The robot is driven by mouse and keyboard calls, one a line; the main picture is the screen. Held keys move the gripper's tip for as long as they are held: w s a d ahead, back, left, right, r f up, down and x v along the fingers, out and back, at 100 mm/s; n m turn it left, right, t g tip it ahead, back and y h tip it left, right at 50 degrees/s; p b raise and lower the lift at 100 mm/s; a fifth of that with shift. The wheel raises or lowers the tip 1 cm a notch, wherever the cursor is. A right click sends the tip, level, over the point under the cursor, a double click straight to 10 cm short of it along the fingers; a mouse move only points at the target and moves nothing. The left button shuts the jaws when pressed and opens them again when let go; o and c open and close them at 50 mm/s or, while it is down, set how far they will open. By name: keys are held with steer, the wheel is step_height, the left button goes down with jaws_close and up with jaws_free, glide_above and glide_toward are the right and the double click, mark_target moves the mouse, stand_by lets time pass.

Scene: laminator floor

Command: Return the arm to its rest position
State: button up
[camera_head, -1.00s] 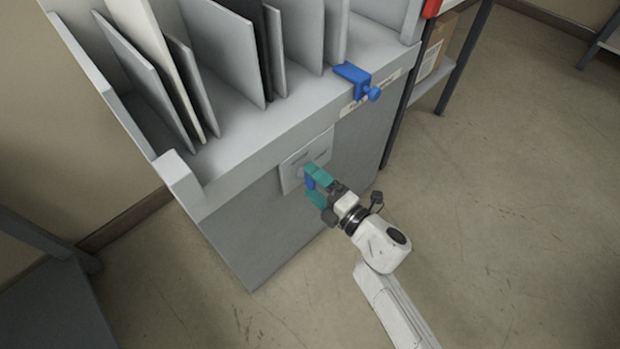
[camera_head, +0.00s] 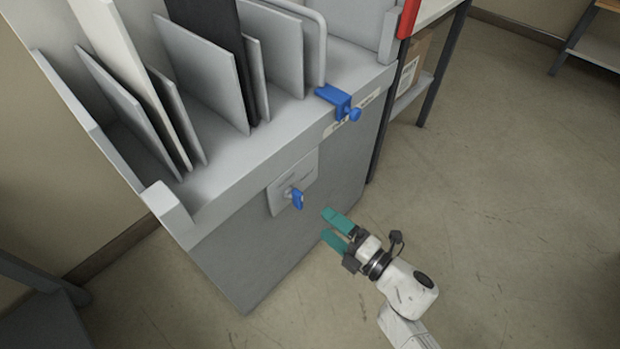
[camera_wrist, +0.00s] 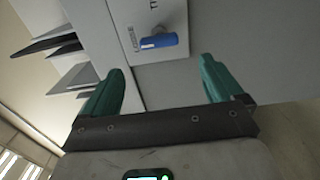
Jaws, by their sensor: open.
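My gripper (camera_head: 331,228) has teal fingers and is open and empty. It is in front of the grey cabinet (camera_head: 245,262), apart from it, to the lower right of a small blue knob (camera_head: 297,199). The knob sits on a light plate (camera_head: 277,192) on the cabinet's front. In the wrist view the two fingers (camera_wrist: 160,88) are spread wide, and the blue knob (camera_wrist: 158,41) shows beyond them with nothing between the fingers. The white arm reaches in from the lower right of the head view.
A blue clamp (camera_head: 338,101) is on the cabinet's upper front edge. Grey, white and black panels (camera_head: 205,75) stand upright in the rack on top. A shelf with a cardboard box (camera_head: 415,68) stands behind to the right. The floor (camera_head: 510,200) at right is clear.

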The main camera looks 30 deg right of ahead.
steer(key=s+d+f+m+g+h, duration=0.25)
steer(key=d+m+g+h, duration=0.35)
steer(key=d+m+h, duration=0.6)
steer(key=s+a+f+m+g+y, duration=0.1)
steer(key=s+a+m+g+y, duration=0.3)
steer(key=s, duration=0.5)
steer(key=s+a+m+g+y, duration=0.25)
steer(key=s+m+g, duration=0.35)
steer(key=s, duration=0.3)
step_height(320, 180, up, 24)
steer(key=p, duration=2.4)
steer(key=shift+w+a+r+p, duration=0.15)
steer(key=shift+w+a+p, duration=0.05)
steer(key=shift+w+p, duration=0.15)
